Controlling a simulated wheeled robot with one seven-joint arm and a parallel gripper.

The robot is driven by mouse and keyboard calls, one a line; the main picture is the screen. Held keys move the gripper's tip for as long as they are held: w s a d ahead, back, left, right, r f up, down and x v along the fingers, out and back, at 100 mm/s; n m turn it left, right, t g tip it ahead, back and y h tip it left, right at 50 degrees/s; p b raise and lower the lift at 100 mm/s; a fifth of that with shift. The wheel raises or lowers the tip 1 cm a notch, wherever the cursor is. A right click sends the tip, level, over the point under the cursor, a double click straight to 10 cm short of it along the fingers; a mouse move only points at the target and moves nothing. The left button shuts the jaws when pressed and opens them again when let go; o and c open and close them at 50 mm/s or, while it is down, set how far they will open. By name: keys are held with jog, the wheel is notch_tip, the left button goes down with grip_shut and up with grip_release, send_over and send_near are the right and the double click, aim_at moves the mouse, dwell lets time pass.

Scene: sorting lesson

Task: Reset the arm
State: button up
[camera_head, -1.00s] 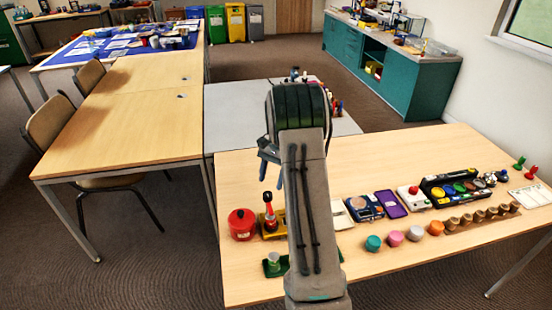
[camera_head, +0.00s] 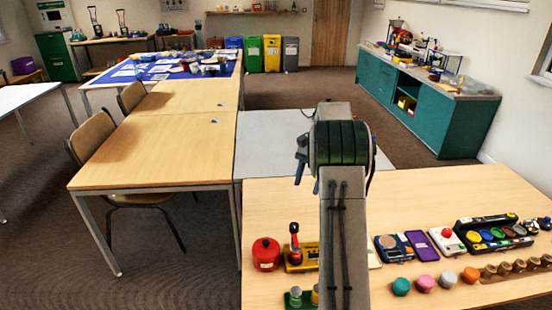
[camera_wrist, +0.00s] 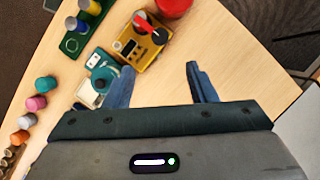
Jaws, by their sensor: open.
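My gripper (camera_wrist: 160,88) is open and empty in the wrist view, its two blue fingers apart above bare wooden tabletop. In the head view my arm stands up in front of the near table, and blue finger parts (camera_head: 305,172) show at its left side, above the table's far left edge. The near wooden table (camera_head: 430,192) carries several objects in a row. A red pot (camera_head: 265,254) and a yellow device with a red lever (camera_head: 295,254) stand left of my arm. The yellow device also shows in the wrist view (camera_wrist: 138,47). My arm hides part of the table.
A tray of coloured discs (camera_head: 492,233), a purple tablet (camera_head: 424,247) and several coloured knobs (camera_head: 425,283) lie right of my arm. A green block with cylinders (camera_head: 298,299) is at the front. A grey table (camera_head: 270,135) stands behind. The near table's back part is clear.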

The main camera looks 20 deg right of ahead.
jog(key=s+a+r+n+t+h, duration=0.2)
jog(key=s+a+r+n, duration=0.4)
jog(key=s+a+r, duration=0.5)
jog(key=s+a+f+n+t+h, duration=0.1)
jog(key=s+a+f+n, duration=0.1)
jog(key=s+a, duration=0.3)
jog(key=s+a+f+n+t, duration=0.2)
jog(key=s+a+f+n, duration=0.1)
jog(key=s, duration=1)
jog(key=shift+a+n+h, duration=0.4)
jog(key=shift+a+n, duration=0.3)
jog(key=shift+a, duration=0.3)
